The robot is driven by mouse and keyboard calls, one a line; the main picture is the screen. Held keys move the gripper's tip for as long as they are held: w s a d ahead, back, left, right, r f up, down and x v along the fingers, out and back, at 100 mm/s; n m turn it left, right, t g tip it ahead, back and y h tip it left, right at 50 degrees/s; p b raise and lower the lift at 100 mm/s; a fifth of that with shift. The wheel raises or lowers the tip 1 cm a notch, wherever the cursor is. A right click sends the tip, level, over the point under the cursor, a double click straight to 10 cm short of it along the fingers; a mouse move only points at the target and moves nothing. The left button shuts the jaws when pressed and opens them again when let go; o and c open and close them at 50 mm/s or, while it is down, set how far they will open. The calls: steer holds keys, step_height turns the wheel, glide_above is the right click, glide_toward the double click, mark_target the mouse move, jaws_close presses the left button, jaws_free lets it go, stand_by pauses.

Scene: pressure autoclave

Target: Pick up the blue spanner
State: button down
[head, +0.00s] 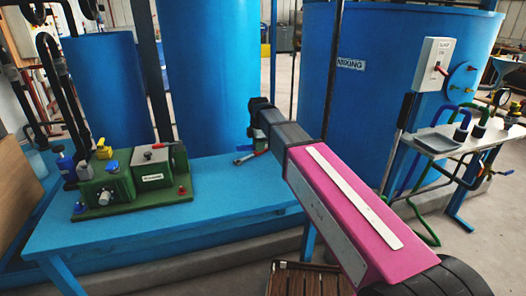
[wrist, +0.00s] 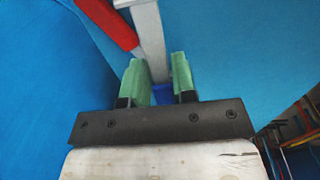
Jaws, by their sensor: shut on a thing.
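My gripper (wrist: 159,78) shows in the wrist view with two green fingers on either side of a grey metal shaft. A small blue part (wrist: 161,93) lies between the fingers at the lower end of this shaft, and I take it for the blue spanner. The fingers are shut on it. Most of the blue part is hidden by the fingers and the dark gripper plate.
A red-handled tool (wrist: 108,24) lies close beside the grey shaft; it also shows on the blue table (head: 225,192) in the head view (head: 262,152). A green unit (head: 125,180) stands on the table's left. Blue tanks (head: 210,70) stand behind. The table's middle is clear.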

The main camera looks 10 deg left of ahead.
step_height(320, 180, up, 6)
steer(key=f, duration=0.1)
glide_above(249, 166)
steer(key=s+a, duration=0.1)
steer(key=a, duration=0.3)
steer(key=d+f+n, duration=0.1)
steer(key=d+n, duration=0.1)
steer(key=w+d+f+n+h, duration=0.1)
steer(key=d+f+n, duration=0.1)
steer(key=shift+f, duration=3.4)
steer(key=shift+f, duration=0.4)
